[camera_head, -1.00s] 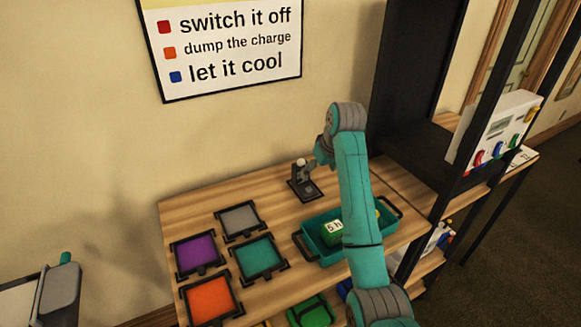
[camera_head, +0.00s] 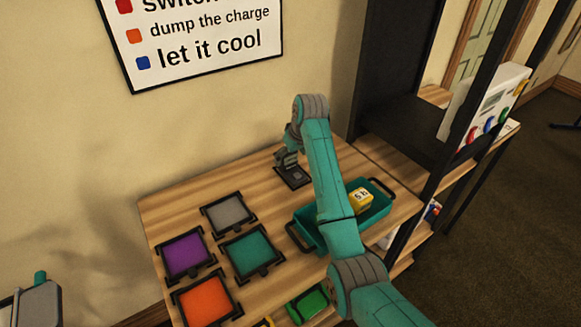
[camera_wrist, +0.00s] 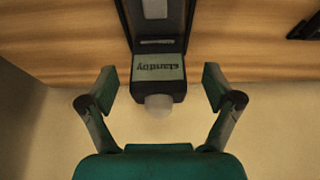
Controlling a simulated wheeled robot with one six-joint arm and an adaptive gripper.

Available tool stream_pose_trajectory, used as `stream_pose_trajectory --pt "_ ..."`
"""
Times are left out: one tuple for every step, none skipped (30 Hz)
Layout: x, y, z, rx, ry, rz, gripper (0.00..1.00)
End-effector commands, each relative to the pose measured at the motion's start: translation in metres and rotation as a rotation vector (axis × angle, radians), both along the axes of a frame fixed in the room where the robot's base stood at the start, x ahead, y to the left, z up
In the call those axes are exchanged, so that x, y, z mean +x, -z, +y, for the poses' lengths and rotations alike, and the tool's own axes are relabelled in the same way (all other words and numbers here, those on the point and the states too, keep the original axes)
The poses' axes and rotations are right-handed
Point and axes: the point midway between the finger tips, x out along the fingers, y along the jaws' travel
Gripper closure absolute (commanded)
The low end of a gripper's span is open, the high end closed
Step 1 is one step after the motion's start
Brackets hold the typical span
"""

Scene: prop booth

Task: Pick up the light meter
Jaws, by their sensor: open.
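The light meter (camera_wrist: 158,68) is a dark device with a pale "standby" display and a white dome at its end. In the wrist view it sits at top centre, in line with the gap between my fingers. My gripper (camera_wrist: 160,80) is open, with one finger on each side of the meter and visible gaps to both. In the head view my gripper (camera_head: 285,159) is over the small black stand (camera_head: 293,178) at the back of the wooden table, and it mostly hides the meter there.
Purple (camera_head: 186,254), grey (camera_head: 229,213), teal (camera_head: 251,251) and orange (camera_head: 206,301) framed pads lie to the left. A black post (camera_head: 432,150) rises at right.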

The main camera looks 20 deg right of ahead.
Motion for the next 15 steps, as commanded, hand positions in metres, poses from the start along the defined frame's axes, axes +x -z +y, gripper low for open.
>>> stream_pose_trajectory --pt "0.002 0.008 0.0 0.0 0.0 0.003 0.1" --pt "0.003 0.013 0.0 0.0 0.0 0.003 0.1" --pt "0.005 0.018 0.0 0.0 0.0 0.003 0.1" --pt "0.007 0.022 0.0 0.0 0.0 0.003 0.1" --pt "0.008 0.025 0.001 0.0 0.0 0.003 0.1" --pt "0.01 0.029 0.001 0.0 0.0 0.002 0.1" --pt "0.011 0.032 0.002 0.0 -0.001 0.002 0.1" --pt "0.012 0.034 0.002 -0.001 -0.001 0.002 0.1" --pt "0.013 0.036 0.002 -0.001 -0.001 0.001 0.1" --pt "0.013 0.037 0.002 -0.001 -0.001 0.001 0.1" --pt "0.014 0.038 0.002 -0.001 -0.001 0.001 0.1" --pt "0.014 0.038 0.002 -0.001 -0.001 0.001 0.1" --pt "0.014 0.038 0.002 0.0 -0.001 0.0 0.1" --pt "0.014 0.038 0.002 0.0 -0.001 0.0 0.1" --pt "0.014 0.038 0.002 0.0 -0.001 0.0 0.1"
